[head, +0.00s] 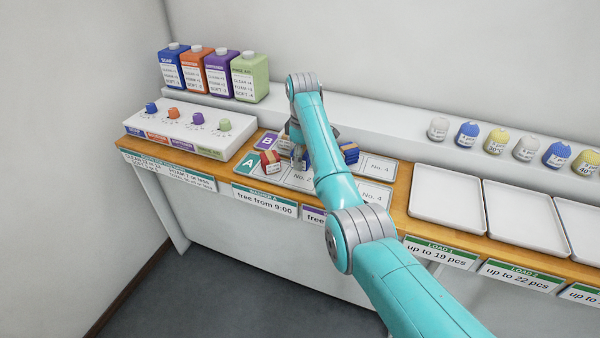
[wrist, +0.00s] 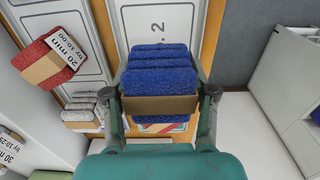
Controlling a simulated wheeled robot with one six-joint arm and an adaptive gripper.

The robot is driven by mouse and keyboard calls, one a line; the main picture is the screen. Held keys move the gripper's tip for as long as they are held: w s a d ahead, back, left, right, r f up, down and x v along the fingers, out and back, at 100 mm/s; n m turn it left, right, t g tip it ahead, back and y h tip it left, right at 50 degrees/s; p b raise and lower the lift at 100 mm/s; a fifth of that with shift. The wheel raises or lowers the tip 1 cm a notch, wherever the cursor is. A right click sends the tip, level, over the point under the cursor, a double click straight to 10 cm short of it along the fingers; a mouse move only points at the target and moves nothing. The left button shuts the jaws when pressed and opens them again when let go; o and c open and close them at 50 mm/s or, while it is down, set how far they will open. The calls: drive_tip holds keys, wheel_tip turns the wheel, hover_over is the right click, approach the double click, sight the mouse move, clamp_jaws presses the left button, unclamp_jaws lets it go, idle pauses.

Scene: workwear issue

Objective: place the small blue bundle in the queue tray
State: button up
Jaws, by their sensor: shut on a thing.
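A blue bundle (wrist: 158,78) with a tan band sits between the fingers of my gripper (wrist: 160,94) in the wrist view. The gripper is shut on it, over a board with white numbered cells; a cell marked 2 shows just past the bundle. I cannot tell whether the bundle touches the board. In the head view my gripper (head: 300,156) is over the same board (head: 300,180), partly hidden by my arm. Another blue bundle (head: 349,152) shows right of my arm. No tray in view carries a readable queue label.
A red bundle (wrist: 50,60) and a pale grey bundle (wrist: 82,112) lie close on the gripper's left in the wrist view. White load trays (head: 447,198) stand empty on the right. Colored bottles (head: 220,75) and a knob panel (head: 190,130) stand on the left.

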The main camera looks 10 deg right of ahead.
sight(302, 178)
drive_tip(key=shift+d+f, duration=0.1)
drive_tip(key=shift+f, duration=2.5)
drive_tip(key=o, duration=1.2)
drive_tip(key=shift+f, duration=0.15)
drive_tip(key=shift+c, duration=0.2)
